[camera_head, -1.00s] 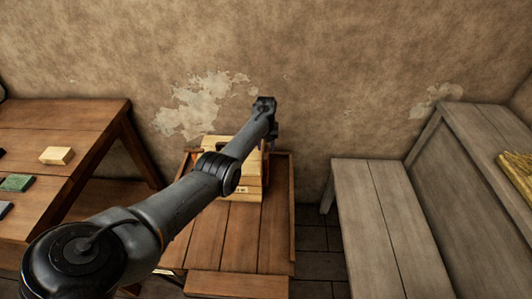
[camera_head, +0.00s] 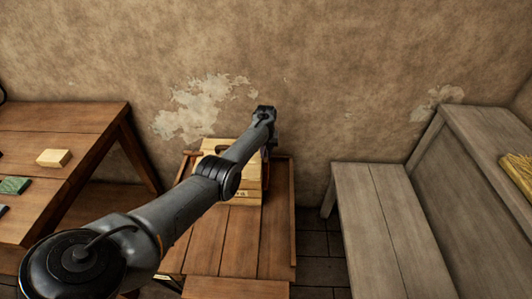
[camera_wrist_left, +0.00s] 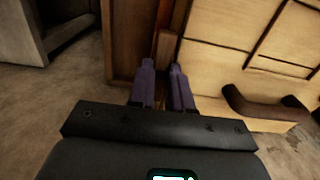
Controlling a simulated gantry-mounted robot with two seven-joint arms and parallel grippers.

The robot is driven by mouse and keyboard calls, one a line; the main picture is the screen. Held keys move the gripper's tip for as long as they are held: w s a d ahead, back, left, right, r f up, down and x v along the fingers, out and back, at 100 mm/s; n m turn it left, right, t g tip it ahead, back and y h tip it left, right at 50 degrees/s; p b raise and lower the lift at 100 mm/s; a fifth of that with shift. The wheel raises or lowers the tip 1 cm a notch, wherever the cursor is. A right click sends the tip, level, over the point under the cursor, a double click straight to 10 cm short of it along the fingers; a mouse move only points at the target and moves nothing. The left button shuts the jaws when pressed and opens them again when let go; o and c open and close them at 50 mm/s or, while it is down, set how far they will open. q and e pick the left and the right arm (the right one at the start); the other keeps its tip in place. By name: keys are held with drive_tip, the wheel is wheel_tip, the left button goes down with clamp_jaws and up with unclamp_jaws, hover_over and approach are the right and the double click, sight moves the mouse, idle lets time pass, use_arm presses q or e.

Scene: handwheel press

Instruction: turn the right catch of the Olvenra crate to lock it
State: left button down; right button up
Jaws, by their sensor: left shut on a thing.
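The crate (camera_head: 247,190) is a pale wooden box at the back of the brown slatted table, partly hidden by my left arm. In the left wrist view its pale lid (camera_wrist_left: 240,45) fills the right side, with a dark curved handle (camera_wrist_left: 262,112). My left gripper (camera_wrist_left: 165,78) is at the crate's right side, its two purple fingers close together on a narrow brown piece, seemingly the right catch (camera_wrist_left: 166,48). In the head view the gripper (camera_head: 269,143) is mostly hidden behind the wrist. The right gripper is not in view.
The brown table (camera_head: 240,243) is clear in front of the crate. A brown table at left holds a pale block (camera_head: 54,158) and a green block (camera_head: 14,185). A grey bench (camera_head: 370,210) stands at right, beyond a floor gap. The wall is close behind.

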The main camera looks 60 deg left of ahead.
use_arm(q)
drive_tip(key=shift+n, duration=0.3)
drive_tip(key=n, duration=0.3)
drive_tip(key=shift+n, duration=0.3)
drive_tip(key=n, duration=0.3)
drive_tip(key=shift+n, duration=0.3)
drive_tip(key=n+b, duration=0.2)
drive_tip(key=n, duration=0.4)
drive_tip(key=shift+f, duration=0.1)
drive_tip(key=shift+n+b, duration=0.95)
drive_tip(key=shift+n, duration=1.15)
drive_tip(key=c, duration=1)
unclamp_jaws()
drive_tip(key=shift+c, duration=0.2)
